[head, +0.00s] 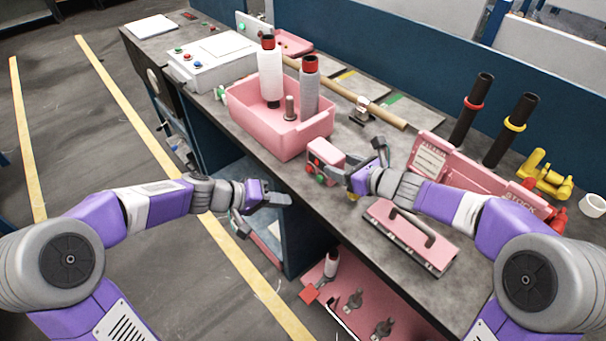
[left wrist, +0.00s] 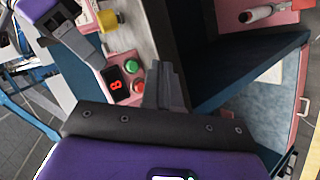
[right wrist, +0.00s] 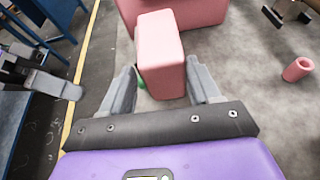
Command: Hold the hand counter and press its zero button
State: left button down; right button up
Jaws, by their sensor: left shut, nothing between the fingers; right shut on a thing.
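The hand counter (head: 324,152) is a small pink box at the table's front edge in the head view. In the left wrist view its dark display (left wrist: 116,84) shows a red digit, with a green button (left wrist: 131,66) and a red button (left wrist: 138,86) beside it. My right gripper (right wrist: 160,88) is shut on the counter, with a finger on each side of its pink body (right wrist: 160,50). My left gripper (head: 284,200) is shut and empty, left of and below the counter. Its fingertips (left wrist: 166,75) point up beside the button face, apart from it. Which button is the zero button I cannot tell.
A pink crate (head: 262,132) with yarn cones stands behind the counter. Below the table edge is a shelf with a pink tray (head: 375,315). The left aisle floor is free.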

aim_at(307, 170)
pick_arm(q)
jog(key=a+f+n+t+h, duration=0.1)
jog(key=a+n+t, duration=0.5)
jog(key=n, duration=1.9)
jog(key=shift+s+f+t+h, duration=0.2)
jog(key=shift+t+h, duration=0.6)
jog(key=shift+t, duration=0.1)
jog(key=x, duration=1.4)
